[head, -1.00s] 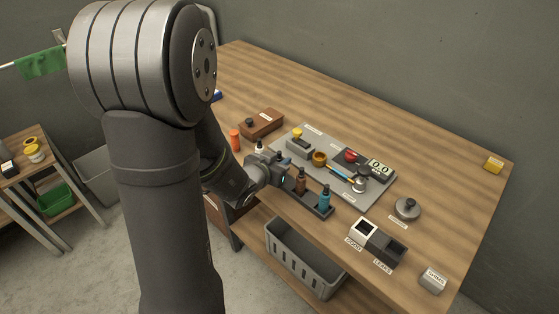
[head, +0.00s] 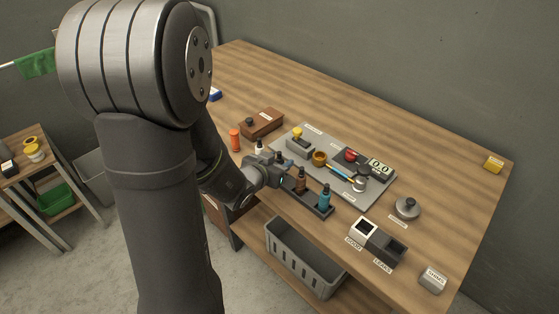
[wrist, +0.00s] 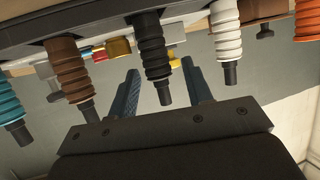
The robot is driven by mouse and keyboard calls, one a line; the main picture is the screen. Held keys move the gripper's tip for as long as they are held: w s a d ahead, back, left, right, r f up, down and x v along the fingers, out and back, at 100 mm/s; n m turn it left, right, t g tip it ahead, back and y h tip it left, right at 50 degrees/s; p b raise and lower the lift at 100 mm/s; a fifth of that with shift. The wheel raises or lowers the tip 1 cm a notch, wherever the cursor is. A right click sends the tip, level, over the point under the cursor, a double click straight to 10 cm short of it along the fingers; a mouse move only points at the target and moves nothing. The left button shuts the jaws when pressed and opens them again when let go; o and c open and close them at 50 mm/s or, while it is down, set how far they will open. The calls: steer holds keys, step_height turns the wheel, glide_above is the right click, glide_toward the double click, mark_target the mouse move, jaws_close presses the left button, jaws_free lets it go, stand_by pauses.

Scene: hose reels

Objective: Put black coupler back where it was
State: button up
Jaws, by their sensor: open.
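The black coupler (wrist: 152,48) stands in the dark rack (wrist: 105,20) between the brown coupler (wrist: 66,70) and the white coupler (wrist: 227,32). The wrist view shows them upside down, tips pointing down. My gripper (wrist: 160,68) is open, with one blue finger on each side of the black coupler and visible gaps between. In the head view my gripper (head: 277,174) is at the rack's front, partly hiding it. The black coupler's top (head: 281,157) shows just behind it.
The teal coupler (head: 324,199) stands at the rack's right end. An orange cylinder (head: 235,140) and a brown box (head: 262,123) are to the left. A grey board (head: 378,193) with a gauge and fittings lies behind. Two bins (head: 385,247) are front right.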

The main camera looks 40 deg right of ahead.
steer(key=v, duration=1.1)
steer(key=shift+d, duration=0.1)
steer(key=x, duration=1.2)
steer(key=shift+f, duration=0.1)
stand_by(0.3)
